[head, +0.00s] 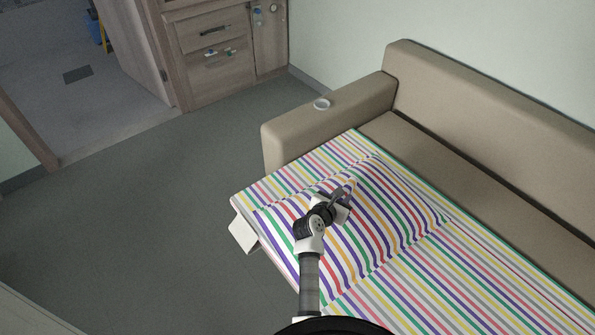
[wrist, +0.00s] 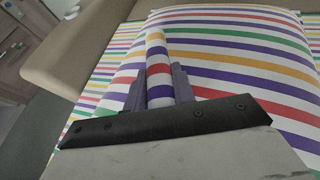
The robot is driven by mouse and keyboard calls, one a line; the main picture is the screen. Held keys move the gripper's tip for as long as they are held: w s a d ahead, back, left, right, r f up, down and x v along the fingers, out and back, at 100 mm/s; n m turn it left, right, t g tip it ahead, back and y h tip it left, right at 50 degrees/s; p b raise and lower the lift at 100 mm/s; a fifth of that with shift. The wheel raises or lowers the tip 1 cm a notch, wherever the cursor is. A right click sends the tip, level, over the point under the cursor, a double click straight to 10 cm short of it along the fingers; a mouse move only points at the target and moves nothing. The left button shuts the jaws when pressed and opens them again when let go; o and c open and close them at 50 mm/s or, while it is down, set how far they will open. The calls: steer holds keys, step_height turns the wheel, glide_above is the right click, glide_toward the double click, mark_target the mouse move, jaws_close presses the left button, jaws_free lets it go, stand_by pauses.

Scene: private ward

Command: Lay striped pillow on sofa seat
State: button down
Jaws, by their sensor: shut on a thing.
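The sofa (head: 430,145) is beige. Part of the pillow is hidden under my arm.
A small white round thing (head: 321,104) sits on the sofa's armrest (head: 300,125). The backrest (head: 480,90) runs along the wall. A wooden cabinet (head: 215,50) stands at the back by an open doorway. The grey floor (head: 130,220) at left is clear.

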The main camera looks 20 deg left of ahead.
steer(key=n+y+p, duration=0.1)
glide_above(304, 186)
steer(key=shift+w+f, duration=0.2)
steer(key=shift+f, duration=0.2)
steer(key=shift+f+b, duration=2.05)
steer(key=shift+b, duration=0.05)
steer(key=shift+s+r, duration=0.1)
steer(key=shift+f+b, duration=0.9)
steer(key=shift+f, duration=0.95)
steer(key=c, duration=1.1)
jaws_free()
steer(key=shift+c, duration=0.2)
steer(key=shift+o, duration=0.3)
steer(key=shift+f, duration=0.15)
